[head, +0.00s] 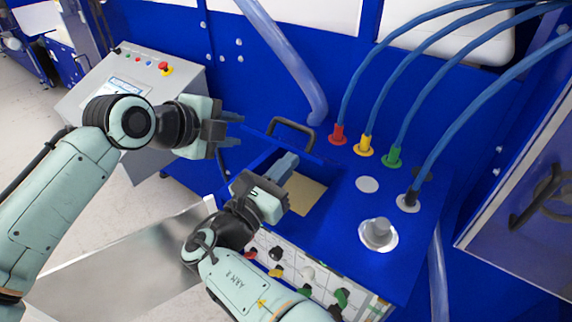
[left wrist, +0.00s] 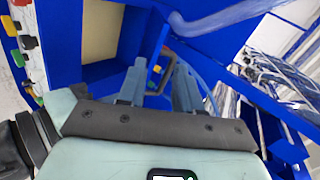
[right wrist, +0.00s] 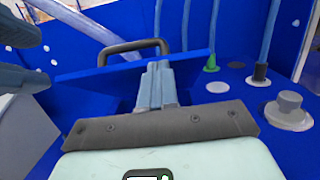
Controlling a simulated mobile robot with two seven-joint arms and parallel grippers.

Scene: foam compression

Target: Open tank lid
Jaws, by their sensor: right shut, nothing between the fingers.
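The tank lid (head: 262,146) is a blue panel with a black bar handle (head: 291,126). It stands tilted up at the back of the tank opening (head: 307,196), whose tan inside shows. The lid (right wrist: 100,70) and handle (right wrist: 135,46) also show in the right wrist view. My right gripper (head: 288,163) is shut and empty, its fingers over the opening on the lid's inner side; I cannot tell if they touch the lid. My left gripper (head: 234,130) is open and empty, left of the lid and handle. Its parted fingers show in the left wrist view (left wrist: 159,66).
Red (head: 338,134), yellow (head: 364,146) and green (head: 392,156) hose fittings stand right of the lid, with blue hoses rising. A grey knob (head: 378,234) is at the front right. A grey control console (head: 130,90) stands at the left. Several valves line the front panel.

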